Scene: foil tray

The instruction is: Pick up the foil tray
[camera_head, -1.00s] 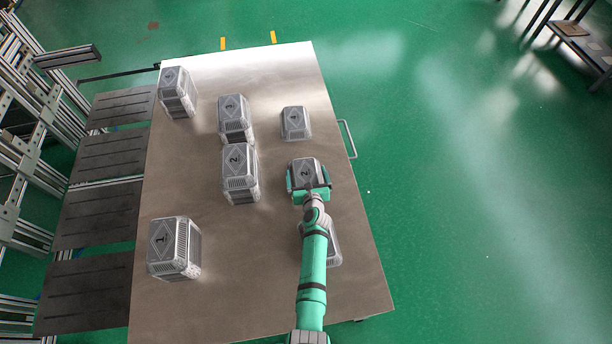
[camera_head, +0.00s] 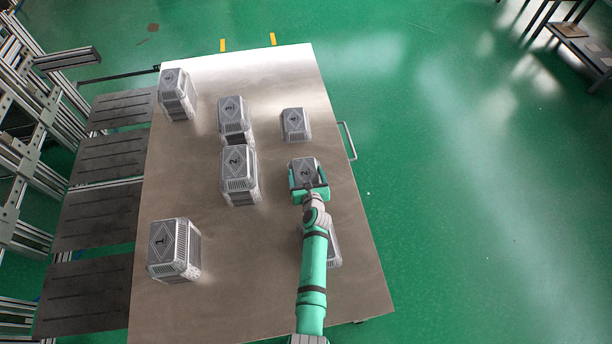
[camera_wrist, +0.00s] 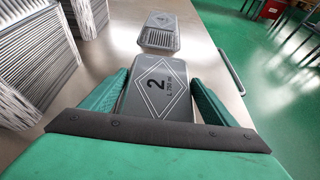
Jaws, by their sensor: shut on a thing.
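The foil tray (camera_head: 303,171) is a grey, upturned-looking block with a diamond and a "2" on its top, at the right middle of the table in the head view. It also shows in the wrist view (camera_wrist: 157,88), between my two green fingers. My gripper (camera_head: 308,184) is shut on it, one finger along each side. The same gripper fills the lower part of the wrist view (camera_wrist: 158,95). The tray's near end is hidden by my gripper. I cannot tell whether the tray touches the table.
A single tray marked 4 (camera_head: 296,124) lies just beyond. Taller stacks stand to the left: one marked 2 (camera_head: 240,175), one marked 3 (camera_head: 234,118), one marked 1 (camera_head: 174,249). Another tray (camera_head: 334,248) is partly under my arm. The metal table (camera_head: 235,290) is bare at front.

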